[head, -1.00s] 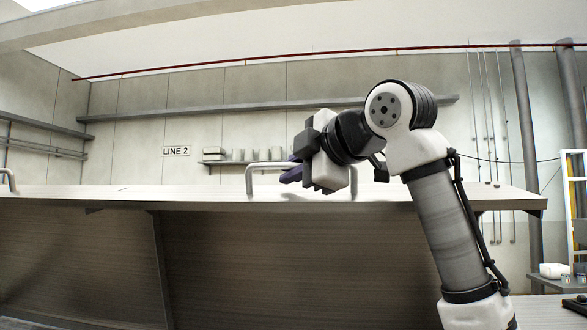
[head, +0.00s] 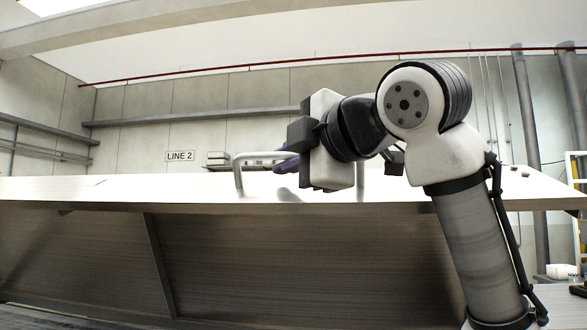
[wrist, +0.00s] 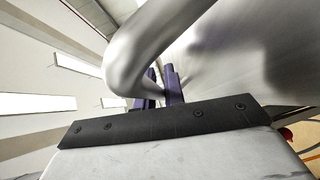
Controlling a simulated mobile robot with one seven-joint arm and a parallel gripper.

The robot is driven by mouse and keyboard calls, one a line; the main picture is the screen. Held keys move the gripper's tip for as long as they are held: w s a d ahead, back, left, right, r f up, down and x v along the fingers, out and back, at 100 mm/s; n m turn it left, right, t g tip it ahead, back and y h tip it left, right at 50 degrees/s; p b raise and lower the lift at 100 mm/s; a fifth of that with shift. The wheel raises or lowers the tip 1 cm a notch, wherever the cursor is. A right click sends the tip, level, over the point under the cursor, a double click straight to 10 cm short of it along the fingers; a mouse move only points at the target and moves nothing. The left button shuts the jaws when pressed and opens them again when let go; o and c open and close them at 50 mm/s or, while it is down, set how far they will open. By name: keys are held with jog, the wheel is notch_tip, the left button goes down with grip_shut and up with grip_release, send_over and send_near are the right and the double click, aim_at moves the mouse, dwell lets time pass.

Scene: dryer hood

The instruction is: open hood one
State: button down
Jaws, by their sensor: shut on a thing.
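The hood (head: 100,192) is a wide pale metal piece across the head view, with a long front edge. A bent metal bar handle (head: 238,176) stands on it; it also shows large in the wrist view (wrist: 125,60). My gripper (head: 285,163) is at this handle, its purple fingers shut on the bar. In the wrist view the purple fingertips (wrist: 165,88) sit at the bar, partly hidden behind its bend.
A dark brown panel (head: 270,260) lies below the hood edge. Behind are a concrete wall with a "LINE 2" sign (head: 180,156), a long grey ledge (head: 200,115) and pipes (head: 528,110). A white item (head: 562,271) lies low at the right.

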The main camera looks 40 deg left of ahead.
aim_at(286, 198)
jog(key=shift+n+y, duration=0.3)
jog(key=s+f+b, duration=0.1)
jog(key=s+d+f+b, duration=0.1)
jog(key=f, duration=0.1)
jog(key=shift+s+d, duration=0.1)
jog(key=shift+s, duration=0.15)
jog(key=shift+r, duration=0.1)
jog(key=c, duration=1.8)
grip_release()
jog(key=shift+o, duration=0.2)
jog(key=shift+d, duration=0.1)
